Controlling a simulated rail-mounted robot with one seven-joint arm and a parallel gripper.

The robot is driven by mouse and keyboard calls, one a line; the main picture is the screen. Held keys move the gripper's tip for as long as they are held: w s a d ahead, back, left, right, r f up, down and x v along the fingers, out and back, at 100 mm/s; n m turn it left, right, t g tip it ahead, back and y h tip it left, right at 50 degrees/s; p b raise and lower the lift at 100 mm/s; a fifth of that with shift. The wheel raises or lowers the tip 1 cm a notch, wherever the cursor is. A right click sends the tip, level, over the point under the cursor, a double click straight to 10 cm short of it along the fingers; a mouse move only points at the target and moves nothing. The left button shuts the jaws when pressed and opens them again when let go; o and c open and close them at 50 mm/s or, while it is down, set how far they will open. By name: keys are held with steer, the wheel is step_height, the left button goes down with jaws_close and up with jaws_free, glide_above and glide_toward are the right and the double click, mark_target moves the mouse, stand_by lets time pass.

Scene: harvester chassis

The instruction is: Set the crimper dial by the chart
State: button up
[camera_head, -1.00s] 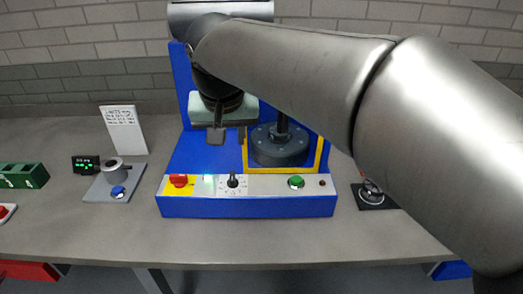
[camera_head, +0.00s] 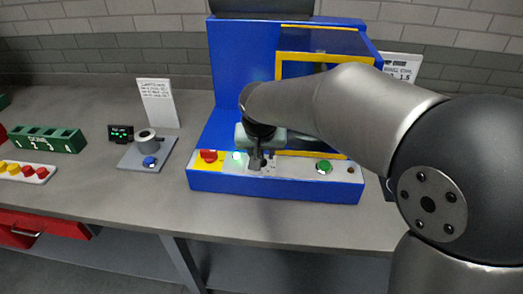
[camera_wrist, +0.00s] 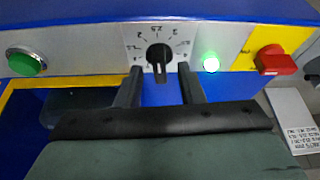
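The crimper (camera_head: 235,65) is a blue machine with a sloped front panel. Its dial (camera_wrist: 159,54) is a black knob on a white plate ringed with numbers, seen in the wrist view. My gripper (camera_head: 257,163) is low over the panel and hides the dial in the head view. In the wrist view its two fingers (camera_wrist: 160,85) are apart and empty, with the tips just short of the knob, one to each side. A white printed board (camera_head: 402,66) stands behind the crimper at right, partly hidden; another (camera_head: 158,102) stands at left. I cannot read either fully.
The panel also carries a red switch on yellow (camera_head: 209,156), a lit green lamp (camera_wrist: 211,64) and a green button (camera_head: 324,167). At left are a grey gauge stand (camera_head: 146,150), a small display (camera_head: 121,133) and a green bin (camera_head: 50,138). The front bench strip is clear.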

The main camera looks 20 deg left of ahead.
steer(key=shift+w+f, duration=0.1)
steer(key=shift+f, duration=0.1)
jaws_close()
steer(key=shift+n, duration=0.4)
steer(key=n+y, duration=0.1)
steer(key=n, duration=0.3)
steer(key=shift+w+d+g+y+p, duration=0.1)
steer(key=shift+d+g+y+p, duration=0.05)
steer(key=shift+g+y+p, duration=0.2)
steer(key=shift+n+g+y, duration=0.45)
steer(key=shift+n+y, duration=0.1)
steer(key=shift+n, duration=1.45)
